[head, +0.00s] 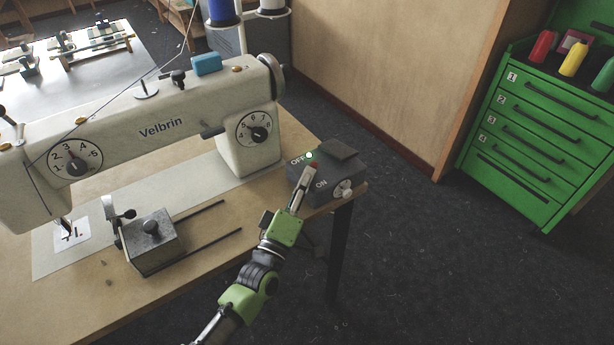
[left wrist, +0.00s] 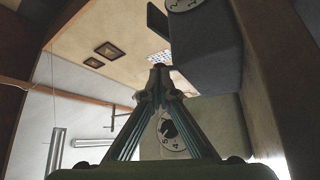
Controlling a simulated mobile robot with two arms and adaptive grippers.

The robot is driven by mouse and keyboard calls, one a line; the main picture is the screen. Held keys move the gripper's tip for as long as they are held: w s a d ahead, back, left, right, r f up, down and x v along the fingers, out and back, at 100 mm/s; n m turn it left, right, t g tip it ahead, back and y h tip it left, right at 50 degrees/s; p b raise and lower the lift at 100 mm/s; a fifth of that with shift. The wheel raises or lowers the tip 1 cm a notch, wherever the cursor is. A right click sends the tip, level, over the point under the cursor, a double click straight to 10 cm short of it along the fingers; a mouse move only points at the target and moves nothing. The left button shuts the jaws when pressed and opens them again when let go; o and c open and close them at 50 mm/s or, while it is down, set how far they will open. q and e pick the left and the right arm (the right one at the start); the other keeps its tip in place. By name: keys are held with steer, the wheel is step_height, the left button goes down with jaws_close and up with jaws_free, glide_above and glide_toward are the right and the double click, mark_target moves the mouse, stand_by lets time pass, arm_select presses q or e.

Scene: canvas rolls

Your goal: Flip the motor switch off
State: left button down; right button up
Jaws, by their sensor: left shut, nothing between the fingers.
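The motor switch box (head: 330,179) is dark grey, with OFF and ON lettering, and sits at the table's right corner beside the sewing machine. My right gripper is not in view.
The cream Velbrin sewing machine (head: 165,125) stands left of the box on the wooden table (head: 190,275). A metal block (head: 152,240) with a knob lies in front of it. A green drawer cabinet (head: 545,140) stands at the right. The floor between is clear.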

arm_select(q)
steer(key=shift+r, duration=0.1)
steer(key=n+p, duration=0.1)
steer(key=w+a+r+n+g+y+p, duration=0.1)
steer(key=p, duration=0.1)
steer(key=w+n+p, duration=0.1)
steer(key=p, duration=0.1)
steer(key=shift+w+a+r+n+y, duration=0.2)
steer(key=shift+a+n+y, duration=0.1)
steer(key=shift+n, duration=0.1)
stand_by(0.6)
steer(key=shift+s+g, duration=0.2)
steer(key=shift+g, duration=0.1)
